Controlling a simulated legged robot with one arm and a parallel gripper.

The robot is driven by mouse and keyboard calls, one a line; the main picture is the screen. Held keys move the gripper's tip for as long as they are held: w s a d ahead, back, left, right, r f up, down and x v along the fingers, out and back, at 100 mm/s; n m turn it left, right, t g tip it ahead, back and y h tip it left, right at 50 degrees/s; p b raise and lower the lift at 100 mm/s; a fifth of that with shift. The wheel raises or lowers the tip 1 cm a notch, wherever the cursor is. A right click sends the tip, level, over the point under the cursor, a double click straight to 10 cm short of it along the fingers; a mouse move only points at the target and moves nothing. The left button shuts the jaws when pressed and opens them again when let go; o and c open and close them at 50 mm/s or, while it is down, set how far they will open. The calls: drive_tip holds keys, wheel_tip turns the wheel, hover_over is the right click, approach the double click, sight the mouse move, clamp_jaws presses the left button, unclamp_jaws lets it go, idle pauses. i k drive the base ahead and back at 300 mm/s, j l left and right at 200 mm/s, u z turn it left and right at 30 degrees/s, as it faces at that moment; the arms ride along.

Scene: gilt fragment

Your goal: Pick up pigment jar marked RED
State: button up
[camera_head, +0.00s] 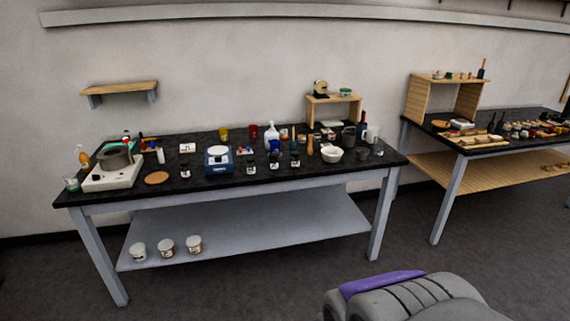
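Several small jars with dark lids and white labels stand along the front of the dark-topped table, one left of the blue scale (186,172) and others to its right, including a jar (251,168) and another jar (295,160). Their labels are too small to read, so I cannot tell which is marked RED. A red container (253,131) stands at the back of the same table beside a yellow one (224,133). My gripper is not in view.
The table (220,188) is crowded with a hot plate (112,178), blue scale (218,160), white bowl (331,154) and bottles. Several labelled pots, including one (166,246), stand on its lower shelf (270,225). A second table (490,147) is at right. Floor in front is clear.

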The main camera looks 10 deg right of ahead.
sight(185, 169)
drive_tip(key=i+j, duration=0.15)
drive_tip(key=i, duration=0.45)
drive_tip(key=i+j, duration=0.15)
drive_tip(key=i, duration=0.4)
drive_tip(key=i+j, duration=0.2)
drive_tip(key=i, duration=0.4)
drive_tip(key=i+j, duration=0.15)
drive_tip(key=i, duration=0.4)
drive_tip(key=u, duration=0.05)
